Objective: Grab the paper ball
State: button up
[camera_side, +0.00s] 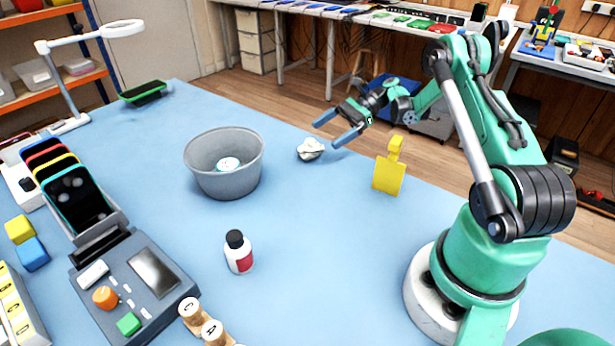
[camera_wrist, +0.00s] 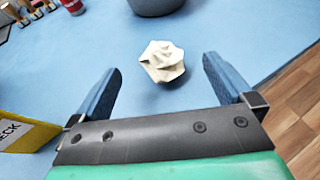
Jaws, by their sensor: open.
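The paper ball (camera_side: 310,149) is a small crumpled white lump on the blue table, to the right of the grey bin. In the wrist view the paper ball (camera_wrist: 162,61) lies ahead of my gripper, roughly centred between the lines of the two fingers and just beyond their tips. My gripper (camera_side: 326,131) is open and empty, with its blue fingers spread wide near the ball. In the wrist view my gripper (camera_wrist: 159,66) shows both fingers apart, with nothing between them. I cannot tell the exact height of the fingers above the table.
A grey bin (camera_side: 208,178) with a round item inside stands left of the ball. A yellow stand (camera_side: 389,174) is on the right, near my arm. A bottle (camera_side: 238,252) and a grey device (camera_side: 140,285) are nearer the front. The table behind the ball is clear to its edge.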

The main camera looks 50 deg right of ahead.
aim_at(311, 144)
jog(key=shift+x, duration=2.75)
jog(key=c, duration=1.3)
